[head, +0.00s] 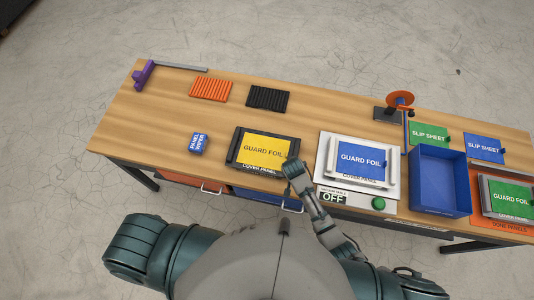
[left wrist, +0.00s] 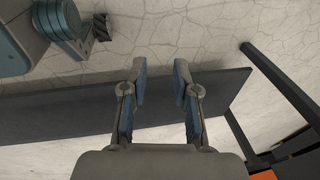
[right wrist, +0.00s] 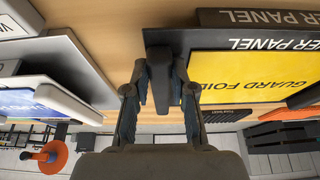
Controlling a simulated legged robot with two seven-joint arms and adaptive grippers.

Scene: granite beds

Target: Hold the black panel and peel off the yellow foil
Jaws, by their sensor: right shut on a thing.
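The black panel (head: 234,161) lies on the wooden table, left of a white panel. The yellow foil (head: 266,149), printed GUARD FOIL, lies flat on its face. My right gripper (head: 293,168) is at the black panel's right side. In the right wrist view, my right gripper (right wrist: 158,92) is shut on the panel's dark right rail (right wrist: 158,62), with the yellow foil (right wrist: 250,78) just beside the fingers. The foil's edge near the fingers is partly hidden. My left gripper (left wrist: 160,85) is open and empty, away from the panel, with floor and a dark surface behind it.
A white panel (head: 325,165) with blue foil (head: 361,160) and an OFF sign (head: 334,198) stand to the right, then a blue bin (head: 437,180). A blue panel wiper box (head: 199,143) is left. Orange (head: 210,89) and black (head: 268,97) ribbed pads lie behind.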

